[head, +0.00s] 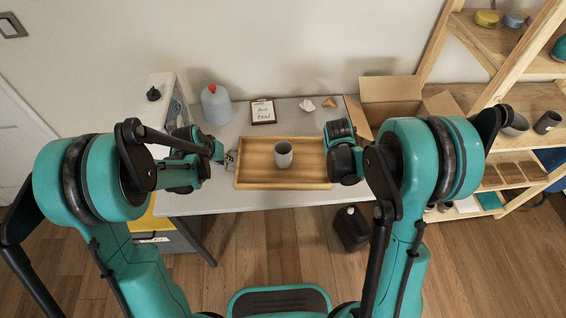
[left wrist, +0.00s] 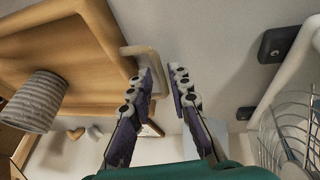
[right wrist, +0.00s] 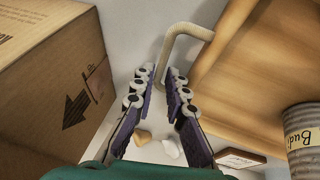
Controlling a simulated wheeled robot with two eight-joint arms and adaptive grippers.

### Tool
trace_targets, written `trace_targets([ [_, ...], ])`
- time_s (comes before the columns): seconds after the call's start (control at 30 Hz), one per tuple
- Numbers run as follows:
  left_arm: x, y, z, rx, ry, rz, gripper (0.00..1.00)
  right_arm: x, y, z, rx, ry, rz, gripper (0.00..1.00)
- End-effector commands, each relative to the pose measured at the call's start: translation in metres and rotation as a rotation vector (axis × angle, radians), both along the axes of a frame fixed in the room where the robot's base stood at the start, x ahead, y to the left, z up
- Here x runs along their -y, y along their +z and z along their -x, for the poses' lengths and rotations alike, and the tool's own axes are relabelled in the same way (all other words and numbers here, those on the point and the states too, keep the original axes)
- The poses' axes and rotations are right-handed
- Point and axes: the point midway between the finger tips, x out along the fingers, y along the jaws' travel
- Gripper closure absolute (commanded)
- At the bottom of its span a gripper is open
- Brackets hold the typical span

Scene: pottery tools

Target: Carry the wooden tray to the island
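The wooden tray (head: 250,182) lies flat on the light table and holds a grey ribbed cup (head: 283,155). In the left wrist view, the tray's left handle (left wrist: 146,56) runs down beside the inner side of one fingertip. My left gripper (left wrist: 172,75) is open at this handle; contact is unclear. In the right wrist view, the tray's right handle (right wrist: 183,32) runs down toward the gap between the fingers. My right gripper (right wrist: 161,75) is open around or just short of it. In the head view, my right wrist mostly hides that gripper.
An open cardboard box (head: 388,92) stands close behind my right gripper. A wooden shelf (head: 520,95) stands right. A dark container (head: 351,228) is on the floor.

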Motion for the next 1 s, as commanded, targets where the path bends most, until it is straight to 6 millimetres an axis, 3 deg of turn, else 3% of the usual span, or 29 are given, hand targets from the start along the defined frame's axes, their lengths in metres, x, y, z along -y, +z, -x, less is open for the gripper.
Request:
trace_targets([
  [0.43,0.0021,-0.0097,-0.0036,0.0,0.0,0.0,0.81,0.0024,-0.0097,-0.0035,0.0,0.0,0.0,0.87],
  [0.5,0.0021,-0.0096,-0.0037,0.0,0.0,0.0,1.0,0.0024,-0.0097,-0.0034,0.0,0.0,0.0,1.0],
  [1.0,0.002,-0.0059,-0.0038,0.001,0.0,0.0,1.0,0.0023,-0.006,-0.0036,0.0,0.0,0.0,1.0],
])
